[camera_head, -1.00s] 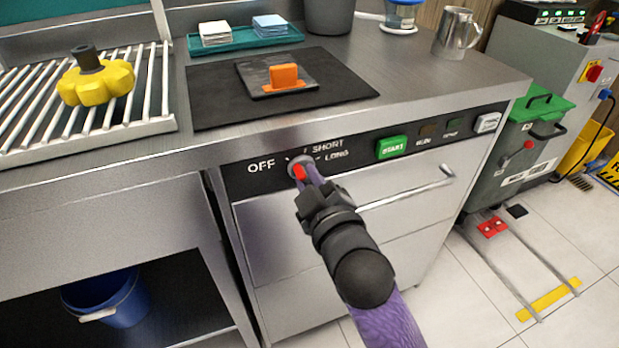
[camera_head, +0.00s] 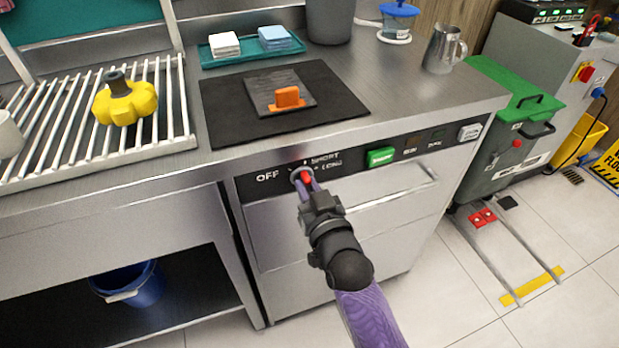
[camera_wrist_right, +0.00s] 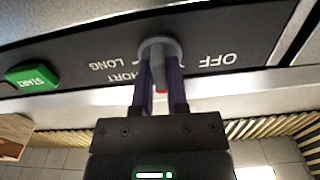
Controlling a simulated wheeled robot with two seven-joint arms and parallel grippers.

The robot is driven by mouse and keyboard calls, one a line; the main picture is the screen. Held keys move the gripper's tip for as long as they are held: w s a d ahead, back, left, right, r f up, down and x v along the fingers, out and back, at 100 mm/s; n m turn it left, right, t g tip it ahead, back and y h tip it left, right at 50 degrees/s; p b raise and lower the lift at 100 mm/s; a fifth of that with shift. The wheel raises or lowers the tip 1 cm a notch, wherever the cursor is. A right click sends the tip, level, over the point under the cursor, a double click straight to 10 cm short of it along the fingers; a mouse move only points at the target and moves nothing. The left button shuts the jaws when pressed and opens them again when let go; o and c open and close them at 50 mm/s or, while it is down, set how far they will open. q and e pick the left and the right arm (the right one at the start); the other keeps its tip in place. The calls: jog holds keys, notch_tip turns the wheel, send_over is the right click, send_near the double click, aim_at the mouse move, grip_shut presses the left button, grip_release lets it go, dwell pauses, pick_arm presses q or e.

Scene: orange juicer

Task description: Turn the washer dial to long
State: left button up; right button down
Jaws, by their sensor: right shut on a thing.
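The washer's dark control panel (camera_head: 345,162) carries the labels OFF, SHORT and LONG around a round grey dial (camera_head: 297,174). The dial has a red mark, which shows between my fingers. OFF is left of the dial, and SHORT and LONG are to its right. My right gripper (camera_head: 306,183) is shut on the dial from the front. In the right wrist view, which shows the labels upside down, its two purple fingers (camera_wrist_right: 160,82) flank the dial (camera_wrist_right: 160,48). The fingers partly hide the dial, and I cannot tell which label it points to. My left gripper is not in view.
A green START button (camera_head: 380,157) and a washer door handle (camera_head: 385,192) are near the dial. Above are a black mat (camera_head: 225,115) and a rack (camera_head: 60,155) with a yellow knobbed object (camera_head: 125,104). A blue bucket (camera_head: 135,287) stands on the lower shelf.

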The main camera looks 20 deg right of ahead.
jog(key=m+p, duration=0.1)
jog(key=m, duration=0.2)
jog(key=shift+r+p, duration=0.15)
jog(key=shift+p, duration=0.25)
jog(key=m+p, duration=0.1)
jog(key=m, duration=0.1)
jog(key=shift+m, duration=0.3)
jog(key=m+p, duration=0.1)
jog(key=m, duration=0.2)
jog(key=shift+m, duration=0.3)
jog(key=shift+m+p, duration=0.3)
jog(key=shift+m, duration=0.9)
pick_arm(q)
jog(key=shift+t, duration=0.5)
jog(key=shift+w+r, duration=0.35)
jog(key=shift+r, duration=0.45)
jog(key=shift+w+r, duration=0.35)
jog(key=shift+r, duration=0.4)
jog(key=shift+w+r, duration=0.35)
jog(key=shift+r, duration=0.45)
pick_arm(e)
jog(key=shift+m, duration=1.4)
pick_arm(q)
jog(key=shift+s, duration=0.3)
pick_arm(e)
jog(key=c, duration=0.6)
grip_release()
jog(key=shift+c, duration=0.2)
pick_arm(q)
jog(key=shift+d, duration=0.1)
